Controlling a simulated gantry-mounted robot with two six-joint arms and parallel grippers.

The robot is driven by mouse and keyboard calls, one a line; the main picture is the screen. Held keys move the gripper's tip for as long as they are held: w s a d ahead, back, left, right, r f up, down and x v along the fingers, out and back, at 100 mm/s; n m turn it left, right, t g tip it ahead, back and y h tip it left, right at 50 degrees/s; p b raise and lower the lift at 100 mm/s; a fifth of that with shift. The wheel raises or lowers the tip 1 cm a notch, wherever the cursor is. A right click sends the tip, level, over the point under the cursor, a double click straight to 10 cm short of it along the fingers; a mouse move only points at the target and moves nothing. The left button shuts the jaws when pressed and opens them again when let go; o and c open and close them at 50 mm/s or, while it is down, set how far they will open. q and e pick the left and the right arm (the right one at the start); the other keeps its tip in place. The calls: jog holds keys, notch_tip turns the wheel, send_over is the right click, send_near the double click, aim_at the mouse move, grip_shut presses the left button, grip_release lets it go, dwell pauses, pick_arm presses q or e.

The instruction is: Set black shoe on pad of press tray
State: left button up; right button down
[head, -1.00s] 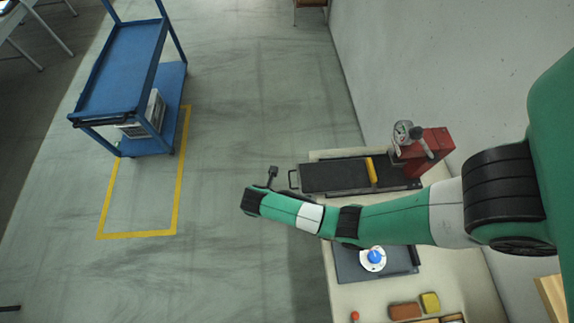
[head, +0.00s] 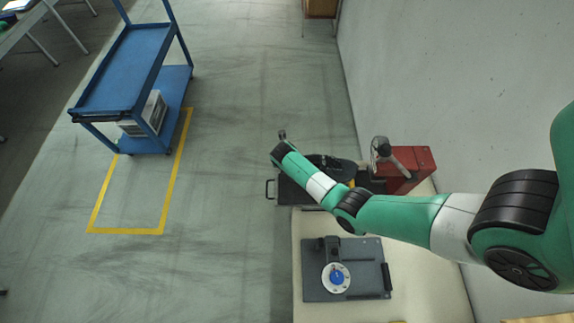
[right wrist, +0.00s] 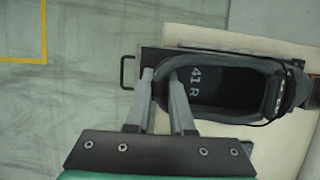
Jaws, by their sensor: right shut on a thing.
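The black shoe (head: 338,166) shows partly behind my right arm in the head view, over the dark press tray (head: 287,193). In the right wrist view the shoe (right wrist: 266,82) has its opening upward, with "41 R" printed inside. My right gripper (right wrist: 161,76) is shut on the shoe's rim at the left end, one finger inside the opening and one outside. The tray (right wrist: 151,58) lies below, with its handle at left. The pad is hidden by the shoe and arm. Whether the shoe touches it I cannot tell. My left gripper is not in view.
A red press block (head: 415,165) with a grey lever stands right of the tray. A dark plate (head: 312,287) with a white and blue dial lies nearer on the bench. A blue cart (head: 125,70) stands far left.

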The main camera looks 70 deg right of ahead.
jog(key=shift+w+f+b, duration=0.1)
jog(key=shift+f+b, duration=0.45)
notch_tip(320, 180, down, 11)
jog(key=b, duration=1)
jog(key=shift+f+b, duration=0.35)
jog(key=shift+b, duration=0.1)
jog(key=c, duration=0.7)
grip_release()
jog(key=p+v, duration=0.4)
jog(key=v, duration=0.7)
jog(key=shift+r, duration=0.3)
jog(key=shift+a, duration=0.1)
